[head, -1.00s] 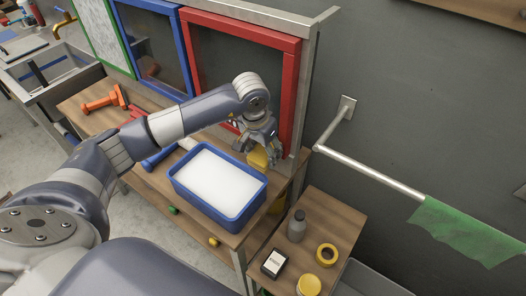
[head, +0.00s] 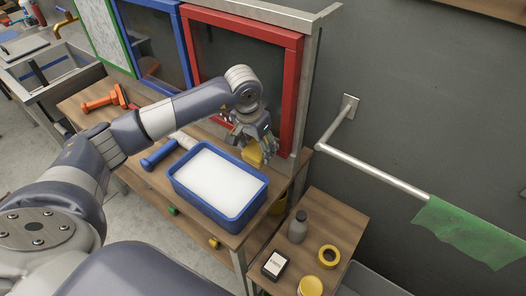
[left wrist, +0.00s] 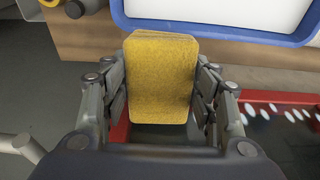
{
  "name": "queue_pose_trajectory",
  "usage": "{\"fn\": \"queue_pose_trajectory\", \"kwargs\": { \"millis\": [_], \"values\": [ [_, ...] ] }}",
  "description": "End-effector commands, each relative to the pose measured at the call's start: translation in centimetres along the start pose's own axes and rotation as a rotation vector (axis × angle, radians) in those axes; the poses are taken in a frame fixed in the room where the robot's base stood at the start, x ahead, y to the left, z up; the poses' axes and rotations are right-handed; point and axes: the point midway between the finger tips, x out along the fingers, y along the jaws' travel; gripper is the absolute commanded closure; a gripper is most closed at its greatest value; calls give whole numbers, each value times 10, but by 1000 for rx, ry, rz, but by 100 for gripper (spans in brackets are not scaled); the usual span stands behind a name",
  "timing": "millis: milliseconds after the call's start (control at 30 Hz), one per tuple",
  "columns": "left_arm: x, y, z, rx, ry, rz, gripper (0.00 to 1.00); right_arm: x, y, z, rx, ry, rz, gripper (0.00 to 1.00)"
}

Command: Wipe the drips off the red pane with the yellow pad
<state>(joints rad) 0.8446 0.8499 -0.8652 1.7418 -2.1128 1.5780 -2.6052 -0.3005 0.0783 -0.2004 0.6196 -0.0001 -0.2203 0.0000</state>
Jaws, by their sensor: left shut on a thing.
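The red pane is a dark panel (head: 228,62) in a red frame (head: 292,95), standing upright at the back of the bench. White drips (left wrist: 290,114) show on the dark panel at the right of the left wrist view, beside a strip of red frame. My left gripper (head: 254,143) is shut on the yellow pad (head: 252,155), in front of the pane's lower part. The left wrist view shows the pad (left wrist: 161,78) between both fingers. I cannot tell whether the pad touches the pane. My right gripper is not in view.
A blue tub (head: 232,220) with white contents stands on the bench just below the pad. A blue-framed pane (head: 158,45) is left of the red one. A metal rail (head: 372,172) with green cloth (head: 468,232) juts from the wall at right. A bottle (head: 297,227) stands on the lower table.

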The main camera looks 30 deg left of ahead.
Motion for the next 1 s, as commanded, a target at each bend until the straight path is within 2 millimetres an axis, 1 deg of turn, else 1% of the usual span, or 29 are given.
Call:
{"fn": "queue_pose_trajectory", "kwargs": {
  "millis": [33,100,367,633,867,1000],
  "values": [
    [2,-6,0,-2,4,-3,68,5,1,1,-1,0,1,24],
    [1,-11,0,-2,4,-2,68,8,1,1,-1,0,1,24],
    [1,-20,0,-1,2,-2,68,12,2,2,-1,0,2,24],
    [2,-43,0,-2,1,-2,68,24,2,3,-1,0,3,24],
    [0,-50,-1,0,1,-1,68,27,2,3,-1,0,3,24],
    [2,-60,-1,-2,2,-2,68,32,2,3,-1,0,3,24]
  ]
}}
